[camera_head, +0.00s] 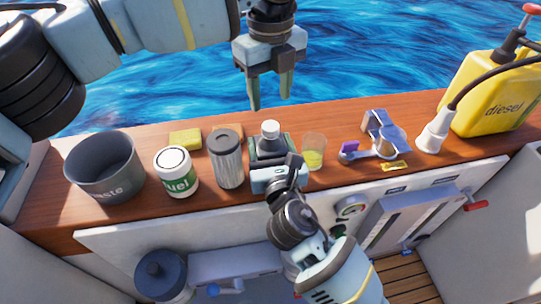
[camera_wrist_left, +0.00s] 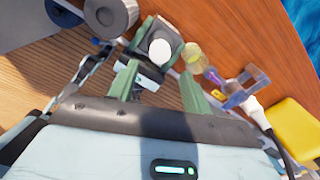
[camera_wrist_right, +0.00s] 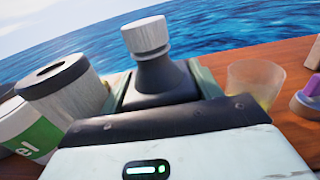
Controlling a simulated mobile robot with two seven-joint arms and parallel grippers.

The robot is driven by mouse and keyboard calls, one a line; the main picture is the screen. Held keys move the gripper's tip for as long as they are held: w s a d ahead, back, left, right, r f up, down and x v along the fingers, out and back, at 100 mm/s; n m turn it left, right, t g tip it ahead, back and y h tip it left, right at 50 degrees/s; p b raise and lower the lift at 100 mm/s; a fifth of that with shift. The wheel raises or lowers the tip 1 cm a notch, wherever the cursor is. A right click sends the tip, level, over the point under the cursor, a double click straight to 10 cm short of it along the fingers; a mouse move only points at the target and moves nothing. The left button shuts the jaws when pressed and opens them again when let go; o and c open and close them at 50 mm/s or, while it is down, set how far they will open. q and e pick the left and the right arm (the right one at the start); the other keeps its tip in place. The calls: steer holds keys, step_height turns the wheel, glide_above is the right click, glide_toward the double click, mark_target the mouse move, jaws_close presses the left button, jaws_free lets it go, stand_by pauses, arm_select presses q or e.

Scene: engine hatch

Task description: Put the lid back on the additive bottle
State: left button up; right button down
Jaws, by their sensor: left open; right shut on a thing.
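The additive bottle (camera_head: 270,149) is dark and stands upright on the wooden ledge. A whitish lid (camera_head: 270,128) sits on top of its neck and looks straight in the right wrist view (camera_wrist_right: 146,36); how tightly it is on, I cannot tell. My right gripper (camera_head: 272,160) is shut around the bottle's body from the front, one finger on each side. My left gripper (camera_head: 269,92) is open and empty, pointing down above the lid and apart from it. In the left wrist view the lid (camera_wrist_left: 160,50) shows as a pale disc between and beyond the left fingertips.
Left of the bottle stand a grey metal cylinder (camera_head: 226,160), a fuel can (camera_head: 176,172) and a waste bin (camera_head: 104,168). A yellow sponge (camera_head: 185,138) lies behind. A cup of yellow liquid (camera_head: 314,152) is close on the right, then a metal bracket (camera_head: 384,138) and yellow diesel canister (camera_head: 492,95).

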mark_target(271, 125)
arm_select(q)
steer(key=shift+f, duration=3.55)
steer(key=c, duration=1)
steer(key=m, duration=0.5)
steer(key=shift+m, duration=0.4)
steer(key=m, duration=1.8)
steer(key=shift+f+m, duration=0.1)
steer(key=shift+m, duration=0.2)
steer(key=o, duration=1.1)
steer(key=shift+c, duration=0.2)
